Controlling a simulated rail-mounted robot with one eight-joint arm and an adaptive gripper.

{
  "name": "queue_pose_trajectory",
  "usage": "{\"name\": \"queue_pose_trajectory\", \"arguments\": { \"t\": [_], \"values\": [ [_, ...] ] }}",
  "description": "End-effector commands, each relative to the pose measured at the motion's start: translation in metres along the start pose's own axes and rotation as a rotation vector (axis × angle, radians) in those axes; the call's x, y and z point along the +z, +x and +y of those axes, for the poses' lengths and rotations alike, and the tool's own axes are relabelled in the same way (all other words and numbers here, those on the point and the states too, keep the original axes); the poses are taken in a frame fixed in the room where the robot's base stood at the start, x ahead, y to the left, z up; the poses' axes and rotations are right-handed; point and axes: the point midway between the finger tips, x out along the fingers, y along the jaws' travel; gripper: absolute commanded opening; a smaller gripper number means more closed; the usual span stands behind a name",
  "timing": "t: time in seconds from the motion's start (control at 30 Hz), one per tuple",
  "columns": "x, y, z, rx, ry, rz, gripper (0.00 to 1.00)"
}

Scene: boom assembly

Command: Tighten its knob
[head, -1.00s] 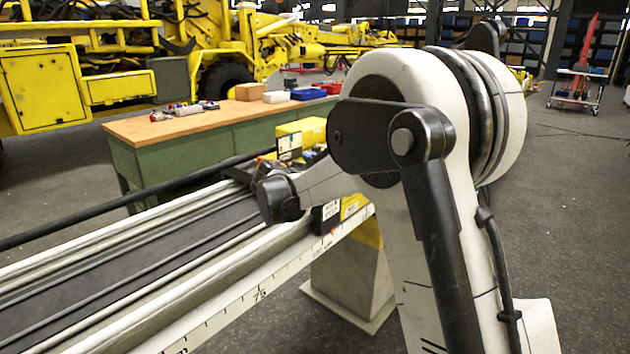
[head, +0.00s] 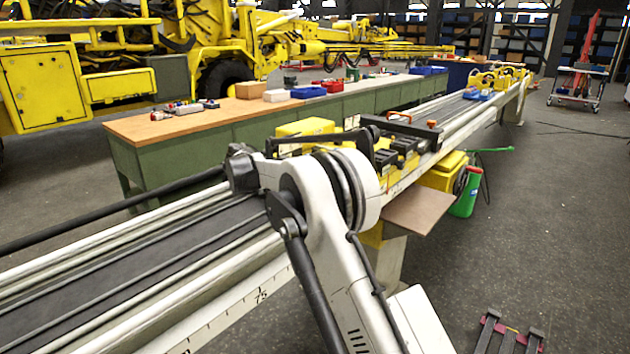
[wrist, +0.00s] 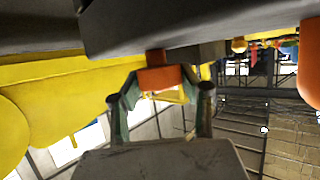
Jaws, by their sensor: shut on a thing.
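In the wrist view an orange-red knob (wrist: 160,78) sits below a dark grey bar (wrist: 190,25), on a short stem. My gripper (wrist: 157,92) has its two fingers on either side of this knob and is shut on it. The fingers' exact contact is small and partly shaded. A second orange piece (wrist: 310,75) shows at the right edge. In the head view a dark bar with an orange end (head: 432,123) lies across the long boom rail (head: 460,110). My gripper cannot be made out there; my own arm covers that area.
Yellow parts (wrist: 60,100) lie close on the left in the wrist view. In the head view a green workbench (head: 200,155) with boxes runs behind the rail. A green jerrycan (head: 465,190) stands beside the rail. The floor at the right is mostly open.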

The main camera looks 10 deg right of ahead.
Motion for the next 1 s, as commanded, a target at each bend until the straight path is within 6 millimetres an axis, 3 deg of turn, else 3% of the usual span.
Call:
{"name": "queue_pose_trajectory", "arguments": {
  "t": [0.3, 0.87, 0.9, 1.0],
  "values": [
    [0.0017, 0.0011, 0.0000, 0.109, 0.042, -0.004, 0.11],
    [0.0026, 0.0015, 0.0004, 0.132, 0.052, -0.004, 0.11],
    [0.0026, 0.0015, 0.0004, 0.132, 0.052, -0.004, 0.42],
    [0.0021, 0.0013, 0.0002, 0.131, 0.052, -0.003, 0.55]
  ]
}}
